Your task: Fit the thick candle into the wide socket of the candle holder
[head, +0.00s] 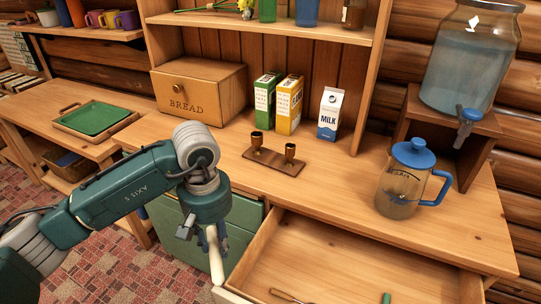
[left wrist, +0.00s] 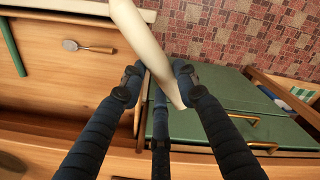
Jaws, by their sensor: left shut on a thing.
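The candle holder (head: 272,163) is a dark wooden base with two brass cups standing on it, on the counter right of the bread box. Both cups look empty; I cannot tell for sure which is wider. My left gripper (head: 200,226) is in front of the counter, lower and left of the holder. It is shut on a cream candle (head: 216,258), which hangs below it, over the front edge. In the left wrist view the candle (left wrist: 148,45) lies tilted between the dark fingers (left wrist: 158,82). My right gripper is not in view.
An open drawer (head: 350,262) juts out below the counter, with utensils inside. Behind the holder stand a green box (head: 265,101), a yellow box (head: 289,105) and a milk carton (head: 328,114). A pitcher (head: 402,185) stands right. The counter around the holder is clear.

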